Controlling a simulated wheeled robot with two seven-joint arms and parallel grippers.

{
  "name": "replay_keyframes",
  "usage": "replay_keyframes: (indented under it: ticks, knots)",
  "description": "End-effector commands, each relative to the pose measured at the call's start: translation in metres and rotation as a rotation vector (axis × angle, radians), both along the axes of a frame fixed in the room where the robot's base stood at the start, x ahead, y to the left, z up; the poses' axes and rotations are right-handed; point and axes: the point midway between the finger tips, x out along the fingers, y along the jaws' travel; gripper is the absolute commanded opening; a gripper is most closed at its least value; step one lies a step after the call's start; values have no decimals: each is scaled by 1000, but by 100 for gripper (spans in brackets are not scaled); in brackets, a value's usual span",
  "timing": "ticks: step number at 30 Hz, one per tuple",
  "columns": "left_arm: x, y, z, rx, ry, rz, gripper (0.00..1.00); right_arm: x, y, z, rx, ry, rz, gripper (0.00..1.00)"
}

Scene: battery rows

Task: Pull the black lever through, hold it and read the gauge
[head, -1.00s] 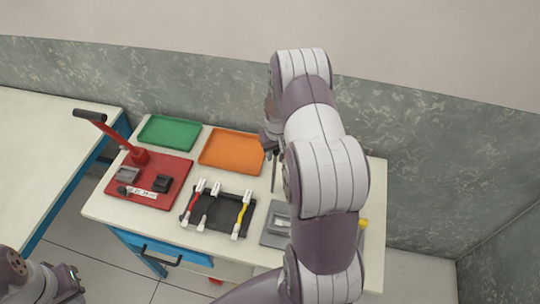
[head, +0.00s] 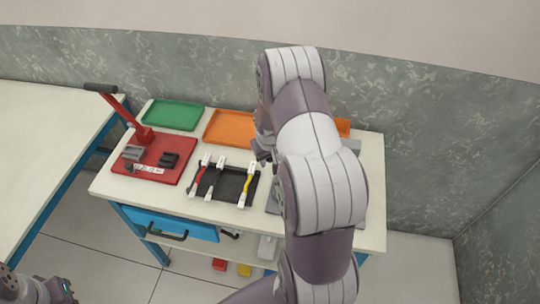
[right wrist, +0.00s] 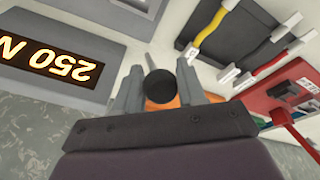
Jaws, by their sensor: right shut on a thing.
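The black lever shows in the right wrist view as a round black knob (right wrist: 160,86) between my right gripper's fingers (right wrist: 160,92). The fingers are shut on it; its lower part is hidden. In the head view my right gripper (head: 262,156) is over the workbench, mostly hidden by my own arm. The gauge (right wrist: 55,60) shows upside down in the right wrist view, with orange figures reading 250 N; the N is cut by the frame edge. My left gripper (head: 62,290) is at the head view's lower left corner, clear of the bench; its jaws are unclear.
A black tray (head: 224,200) holds several coloured cables. Left of it is a red base plate (head: 180,174) with an upright red handle (head: 118,107). Green (head: 172,116) and orange (head: 212,128) trays stand behind. A blue drawer (head: 165,222) is at the front.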

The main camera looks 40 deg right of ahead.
Motion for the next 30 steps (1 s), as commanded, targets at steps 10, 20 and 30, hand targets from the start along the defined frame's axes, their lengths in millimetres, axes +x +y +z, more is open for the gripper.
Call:
replay_keyframes:
  ticks: [10, 20, 30]
  knots:
    - [0, 0, -7, 0, 0, 0, 0, -7, 5, -12, 6, 16, 0, 0]
    - [0, 0, -8, 0, 0, 0, 0, -8, 5, -13, 8, 18, 0, 0]
    - [0, 0, -7, 0, 0, 0, 0, -5, 4, -11, 5, 10, 0, 64]
